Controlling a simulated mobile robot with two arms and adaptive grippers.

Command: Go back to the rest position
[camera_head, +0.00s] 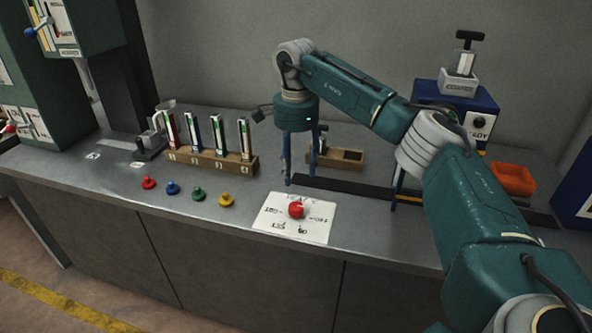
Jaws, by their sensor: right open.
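My right gripper (302,180) hangs open and empty, fingers pointing down over the grey bench, in the middle of the view. It is just behind a white sheet (268,218) with printed marks and a red knob (296,210) on it. Its fingers appear apart from the knob. My right arm reaches in from the lower right, and my left gripper is not in view.
A wooden rack (212,161) holds several coloured upright pieces on the left. Red, blue, green and yellow knobs (199,194) line the front. A small wooden tray (343,158), a blue device (478,112) and an orange bin (513,179) stand behind and right.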

